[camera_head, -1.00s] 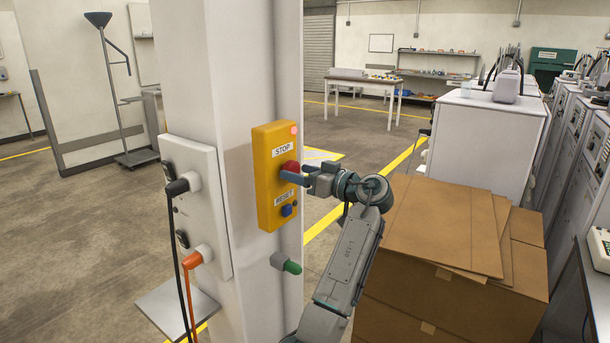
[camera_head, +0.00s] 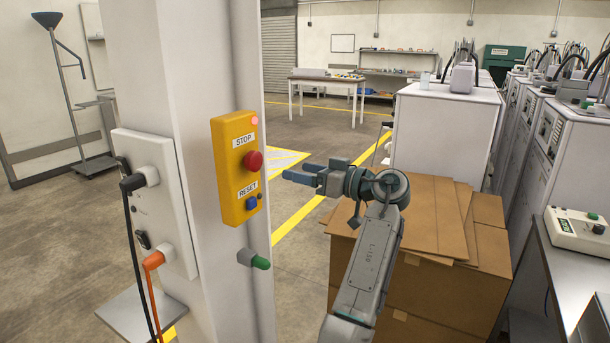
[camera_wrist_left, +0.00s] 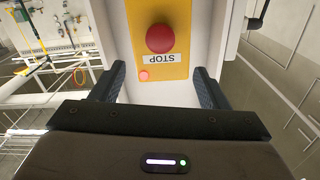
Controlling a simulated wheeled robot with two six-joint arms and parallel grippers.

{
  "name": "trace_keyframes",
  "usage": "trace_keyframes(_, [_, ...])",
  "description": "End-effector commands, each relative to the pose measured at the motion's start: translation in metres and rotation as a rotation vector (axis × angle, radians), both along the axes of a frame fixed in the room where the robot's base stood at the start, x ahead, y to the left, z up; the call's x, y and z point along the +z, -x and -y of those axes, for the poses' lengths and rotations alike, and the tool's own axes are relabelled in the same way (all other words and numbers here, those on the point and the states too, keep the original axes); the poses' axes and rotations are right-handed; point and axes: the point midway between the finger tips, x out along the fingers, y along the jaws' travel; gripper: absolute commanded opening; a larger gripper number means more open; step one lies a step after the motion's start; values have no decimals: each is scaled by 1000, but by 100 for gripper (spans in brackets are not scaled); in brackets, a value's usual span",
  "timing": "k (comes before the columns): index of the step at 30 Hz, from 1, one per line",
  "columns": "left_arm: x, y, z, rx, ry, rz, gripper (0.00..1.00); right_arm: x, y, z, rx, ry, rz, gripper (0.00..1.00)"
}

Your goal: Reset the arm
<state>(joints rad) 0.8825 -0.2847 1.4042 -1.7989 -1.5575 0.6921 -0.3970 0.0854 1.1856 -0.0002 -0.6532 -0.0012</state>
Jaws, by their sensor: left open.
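A yellow control box (camera_head: 228,196) is mounted on the white column. It carries a red STOP button (camera_head: 253,160), a lit red lamp (camera_head: 255,120) above it and a blue RESET button (camera_head: 251,203) below. My left gripper (camera_head: 302,178) is to the right of the box, apart from it, and points toward it. In the left wrist view its two fingers (camera_wrist_left: 158,76) are spread with nothing between them. The red STOP button (camera_wrist_left: 160,39) shows upside down beyond the fingertips. The blue button is outside that view. My right gripper is not in view.
A green-tipped knob (camera_head: 260,262) sticks out of the column below the box. A white socket panel (camera_head: 165,195) with black and orange plugs is on the column's left face. Cardboard boxes (camera_head: 425,295) are stacked behind my left arm. White machines (camera_head: 445,130) line the right.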

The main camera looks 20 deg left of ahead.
Motion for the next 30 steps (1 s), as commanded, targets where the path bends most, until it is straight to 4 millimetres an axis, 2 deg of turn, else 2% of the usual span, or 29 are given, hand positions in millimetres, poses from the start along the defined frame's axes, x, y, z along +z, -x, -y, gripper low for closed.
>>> trace_keyframes(13, [-3,-1,-1,-3,0,-7,69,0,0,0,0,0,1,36])
trace_keyframes(14, [-6,-2,-1,-9,0,-15,69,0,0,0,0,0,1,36])
trace_keyframes(17, [-35,-14,-4,-55,7,-82,69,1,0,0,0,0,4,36])
trace_keyframes(20, [-91,-31,-8,-145,27,-204,69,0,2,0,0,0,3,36])
trace_keyframes(23, [-166,-45,-11,-261,61,-352,69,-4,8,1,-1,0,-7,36])
trace_keyframes(24, [-197,-48,-12,-307,77,-409,69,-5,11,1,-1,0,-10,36])
trace_keyframes(26, [-243,-50,-13,-374,105,-488,69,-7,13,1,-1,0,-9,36])
trace_keyframes(27, [-275,-48,-13,-418,124,-540,69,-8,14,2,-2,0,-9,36])
trace_keyframes(29, [-320,-43,-13,-481,157,-611,69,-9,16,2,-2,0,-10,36])
trace_keyframes(30, [-351,-38,-12,-523,180,-657,69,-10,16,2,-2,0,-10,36])
